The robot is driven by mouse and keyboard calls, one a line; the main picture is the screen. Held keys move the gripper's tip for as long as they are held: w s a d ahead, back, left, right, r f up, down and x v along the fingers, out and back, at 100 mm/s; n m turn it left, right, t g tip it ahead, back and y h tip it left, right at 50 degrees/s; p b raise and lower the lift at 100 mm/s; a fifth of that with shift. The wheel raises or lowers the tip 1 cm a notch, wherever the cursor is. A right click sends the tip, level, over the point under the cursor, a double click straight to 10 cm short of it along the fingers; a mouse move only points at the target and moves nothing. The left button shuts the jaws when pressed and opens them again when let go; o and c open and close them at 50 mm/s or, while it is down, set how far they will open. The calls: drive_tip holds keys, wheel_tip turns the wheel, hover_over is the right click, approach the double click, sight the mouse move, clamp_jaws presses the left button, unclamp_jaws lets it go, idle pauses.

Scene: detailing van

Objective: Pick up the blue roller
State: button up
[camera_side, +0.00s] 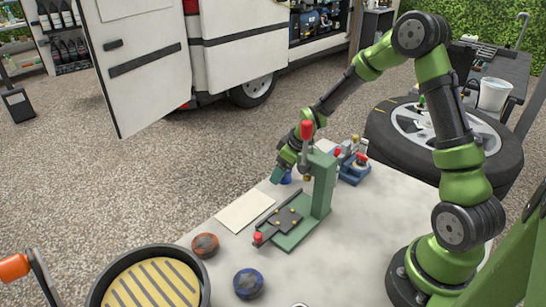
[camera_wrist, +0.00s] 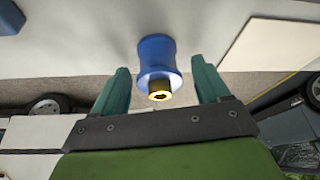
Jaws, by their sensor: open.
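The blue roller (camera_wrist: 157,55) is a waisted blue cylinder with a dark, gold-rimmed end. In the wrist view it lies between the two teal fingers of my gripper (camera_wrist: 160,66), with a gap on each side. My gripper is open and holds nothing. In the side view, my gripper (camera_side: 281,174) is low over the far edge of the table, behind the green press. The roller (camera_side: 287,179) shows there only as a small blue patch beside the fingers, mostly hidden.
The green press (camera_side: 323,185) with a red-knobbed lever stands close to my gripper. A blue-based device (camera_side: 355,172) is to its right. A pale sheet (camera_side: 244,211), an orange-brown round piece (camera_side: 205,245) and a blue round piece (camera_side: 248,283) lie on the white table (camera_side: 350,235). A grilled bucket (camera_side: 203,277) is front left.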

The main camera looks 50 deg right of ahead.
drive_tip(key=shift+c, duration=0.2)
drive_tip(key=c, duration=1)
drive_tip(key=shift+r, duration=0.1)
drive_tip(key=shift+c, duration=0.2)
